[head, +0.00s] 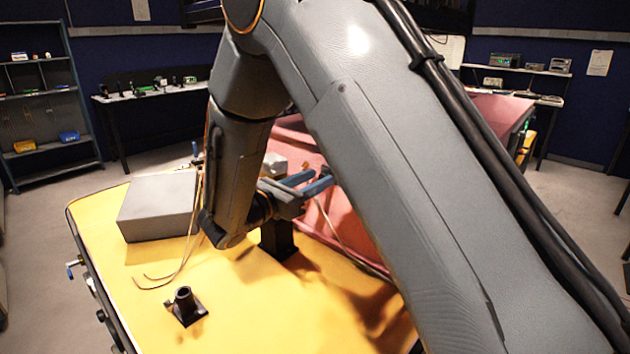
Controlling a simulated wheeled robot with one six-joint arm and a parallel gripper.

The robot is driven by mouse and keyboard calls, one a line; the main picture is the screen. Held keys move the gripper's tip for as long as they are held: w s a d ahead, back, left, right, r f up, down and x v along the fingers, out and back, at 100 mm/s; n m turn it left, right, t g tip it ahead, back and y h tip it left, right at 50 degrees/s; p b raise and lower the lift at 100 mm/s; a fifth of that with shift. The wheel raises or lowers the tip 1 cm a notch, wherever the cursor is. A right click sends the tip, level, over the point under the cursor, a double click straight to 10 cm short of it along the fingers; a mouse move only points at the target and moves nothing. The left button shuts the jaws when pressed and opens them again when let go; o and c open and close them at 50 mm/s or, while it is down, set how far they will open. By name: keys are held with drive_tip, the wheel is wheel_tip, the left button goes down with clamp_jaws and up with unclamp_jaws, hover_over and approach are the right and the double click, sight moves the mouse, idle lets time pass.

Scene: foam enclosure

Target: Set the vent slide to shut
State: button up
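My gripper (322,180) reaches to the right near the middle of the head view, above the yellow table top and in front of the pink enclosure. Its two blue-grey fingers show apart, with nothing visible between them. The pink enclosure (348,222) has sloping faces and is largely hidden behind my arm. I cannot make out the vent slide or its setting. A small pale block (273,164) shows just behind my gripper, partly covered; I cannot tell what it is.
The yellow table (240,310) carries a grey box (158,205) at left, a small black socket (185,305) at front, a black post (278,240) below my gripper, and thin loose wires (165,278). The front middle is clear. Shelves and benches stand farther back.

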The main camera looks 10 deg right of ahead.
drive_tip(key=b+v, duration=0.2)
drive_tip(key=v, duration=0.5)
drive_tip(key=shift+s+a, duration=0.15)
drive_tip(key=shift+a, duration=0.15)
